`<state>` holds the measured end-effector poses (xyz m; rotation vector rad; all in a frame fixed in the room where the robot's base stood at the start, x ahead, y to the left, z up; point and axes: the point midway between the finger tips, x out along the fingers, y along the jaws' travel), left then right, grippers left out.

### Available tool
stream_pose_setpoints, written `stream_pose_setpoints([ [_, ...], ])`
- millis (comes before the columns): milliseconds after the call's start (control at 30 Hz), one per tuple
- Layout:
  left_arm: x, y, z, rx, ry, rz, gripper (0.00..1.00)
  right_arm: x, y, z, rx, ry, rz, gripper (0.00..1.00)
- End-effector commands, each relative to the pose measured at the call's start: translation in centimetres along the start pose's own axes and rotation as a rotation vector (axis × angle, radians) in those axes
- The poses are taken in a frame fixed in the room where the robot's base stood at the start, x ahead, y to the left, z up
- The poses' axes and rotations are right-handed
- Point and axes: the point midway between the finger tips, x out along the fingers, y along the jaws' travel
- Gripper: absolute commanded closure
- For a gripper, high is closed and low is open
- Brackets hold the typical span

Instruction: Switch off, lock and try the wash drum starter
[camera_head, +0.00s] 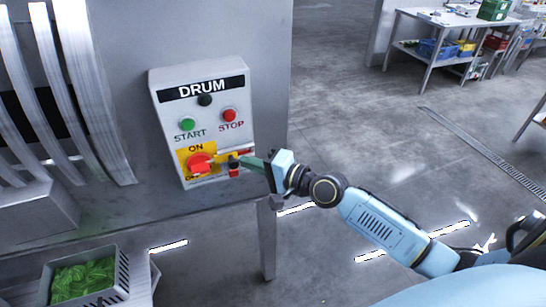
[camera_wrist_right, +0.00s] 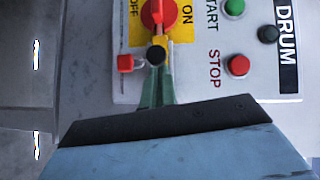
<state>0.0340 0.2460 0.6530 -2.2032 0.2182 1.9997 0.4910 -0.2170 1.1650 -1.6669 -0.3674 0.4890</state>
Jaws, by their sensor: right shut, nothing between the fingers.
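The grey starter box (camera_head: 163,120) labelled DRUM is on a metal wall. Its red rotary switch (camera_head: 200,163) sits on a yellow plate marked ON above and OFF below; it shows too in the wrist view (camera_wrist_right: 157,12). I cannot tell surely which way the knob points. Right of it are a black round piece (camera_wrist_right: 155,55) and a small red block (camera_wrist_right: 125,63), possibly a padlock. My right gripper (camera_head: 243,161) is shut and empty, its green fingertips at the black piece; contact is unclear. The green START (camera_head: 187,124) and red STOP (camera_head: 229,115) buttons are above. My left gripper is out of view.
A dark lamp (camera_head: 205,100) sits under the DRUM label. A crate of greens (camera_head: 120,272) stands at lower left, near curved metal bars (camera_head: 95,90). A metal leg (camera_head: 267,240) is below the box. A workbench (camera_head: 425,22) is far behind; the floor between is open.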

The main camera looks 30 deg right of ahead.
Motion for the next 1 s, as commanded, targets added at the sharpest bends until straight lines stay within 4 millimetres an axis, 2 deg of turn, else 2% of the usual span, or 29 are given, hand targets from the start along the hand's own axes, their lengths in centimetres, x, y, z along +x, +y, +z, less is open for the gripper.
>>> stream_pose_setpoints([
  [33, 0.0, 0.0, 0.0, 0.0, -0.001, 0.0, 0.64, 0.1, -0.1, 0.5, 0.004, -0.009, -0.003, 1.0],
  [233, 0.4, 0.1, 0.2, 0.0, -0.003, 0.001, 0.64, -0.1, 0.0, 0.2, 0.005, -0.012, -0.004, 1.0],
  [467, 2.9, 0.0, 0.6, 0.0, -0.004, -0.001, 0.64, -1.8, 0.5, -2.3, -0.005, -0.017, -0.004, 1.0],
  [500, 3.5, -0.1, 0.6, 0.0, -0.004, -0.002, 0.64, -2.2, 0.5, -2.8, -0.006, -0.019, -0.004, 1.0],
  [800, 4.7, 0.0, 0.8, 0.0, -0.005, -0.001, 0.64, -7.8, 0.4, -2.7, -0.001, -0.021, 0.0, 1.0],
  [1000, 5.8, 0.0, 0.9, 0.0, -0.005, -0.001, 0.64, -10.4, 0.4, -2.8, 0.0, -0.019, -0.001, 1.0],
])
